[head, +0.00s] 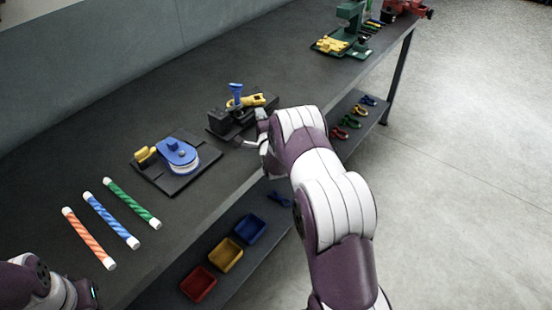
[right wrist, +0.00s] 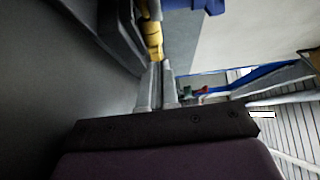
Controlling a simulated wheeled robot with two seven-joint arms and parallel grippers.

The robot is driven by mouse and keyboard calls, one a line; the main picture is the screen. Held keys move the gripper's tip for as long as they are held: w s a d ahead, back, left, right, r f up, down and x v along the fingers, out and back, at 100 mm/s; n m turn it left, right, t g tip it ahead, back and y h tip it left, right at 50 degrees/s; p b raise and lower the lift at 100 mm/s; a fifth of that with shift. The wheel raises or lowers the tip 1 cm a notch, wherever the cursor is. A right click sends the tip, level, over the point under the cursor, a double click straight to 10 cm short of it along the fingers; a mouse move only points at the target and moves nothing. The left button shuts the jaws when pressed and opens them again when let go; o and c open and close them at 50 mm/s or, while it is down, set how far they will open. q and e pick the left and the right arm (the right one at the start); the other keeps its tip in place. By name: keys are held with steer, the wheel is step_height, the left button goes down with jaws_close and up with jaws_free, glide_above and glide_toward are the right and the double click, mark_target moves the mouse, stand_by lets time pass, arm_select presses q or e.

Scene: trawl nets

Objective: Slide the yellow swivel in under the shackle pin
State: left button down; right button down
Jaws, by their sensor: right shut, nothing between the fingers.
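The yellow swivel (head: 257,100) lies across a dark fixture block (head: 222,122) near the middle of the bench. A blue upright piece with a wide top, seemingly the shackle pin (head: 236,91), stands at its left end. My right gripper (head: 243,142) is at the near side of the block, with its fingers together and empty. In the right wrist view, the shut fingertips (right wrist: 158,66) point at a yellow part (right wrist: 152,36), seemingly the swivel. A blue part (right wrist: 207,6) is beyond. I cannot tell whether they touch. My left arm shows only at the lower left corner.
A black plate (head: 150,176) with a blue sheave (head: 178,153) and a small yellow piece is left of the block. Rope pieces (head: 110,220) lie nearer. Coloured bins (head: 226,254) sit on the lower shelf. A green stand (head: 350,22) is at the far end.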

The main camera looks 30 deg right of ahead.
steer(key=b+v, duration=0.1)
steer(key=v, duration=1.6)
steer(key=shift+s, duration=0.3)
